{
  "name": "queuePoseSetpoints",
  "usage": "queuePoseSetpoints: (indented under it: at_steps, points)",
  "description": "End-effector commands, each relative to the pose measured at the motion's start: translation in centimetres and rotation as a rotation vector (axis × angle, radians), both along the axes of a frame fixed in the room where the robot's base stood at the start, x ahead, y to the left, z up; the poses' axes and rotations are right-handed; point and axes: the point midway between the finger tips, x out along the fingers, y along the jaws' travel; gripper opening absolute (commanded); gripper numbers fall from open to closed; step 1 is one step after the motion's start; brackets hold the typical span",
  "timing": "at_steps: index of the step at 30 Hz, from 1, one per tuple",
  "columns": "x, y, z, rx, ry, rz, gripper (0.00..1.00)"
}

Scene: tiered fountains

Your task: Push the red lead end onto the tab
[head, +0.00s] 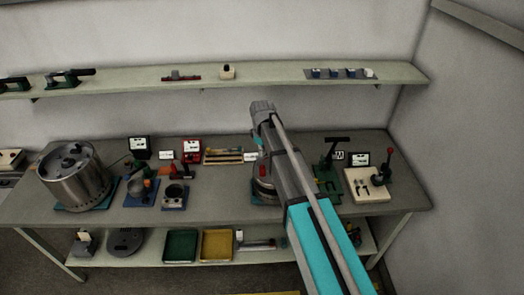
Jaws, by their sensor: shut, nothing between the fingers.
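I cannot make out the red lead end or its tab at this size. A red-framed meter (192,150) stands at the back of the bench, left of my arm, with small red and dark parts in front of it. My arm rises from the lower right and crosses the bench in front of a round grey and dark device (264,190), hiding part of it. My gripper's fingers cannot be made out; the far end of the arm shows only grey joint housings.
The bench (225,197) holds a large steel pot (75,177) at left. A green press (328,172) and a white board with a red-knobbed lever (367,185) stand at right. A wall shelf (265,85) runs behind. Green (181,247) and yellow (217,246) trays sit below.

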Motion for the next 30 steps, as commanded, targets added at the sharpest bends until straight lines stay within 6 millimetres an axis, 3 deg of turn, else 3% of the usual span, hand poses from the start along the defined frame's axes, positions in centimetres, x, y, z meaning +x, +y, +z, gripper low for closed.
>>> queuePoseSetpoints:
  at_steps: [14,30]
  points:
    - [0.0,0.0,-0.6,0.001,0.001,0.002,0.0]
    - [0.0,0.0,-4.5,0.001,0.001,0.003,0.0]
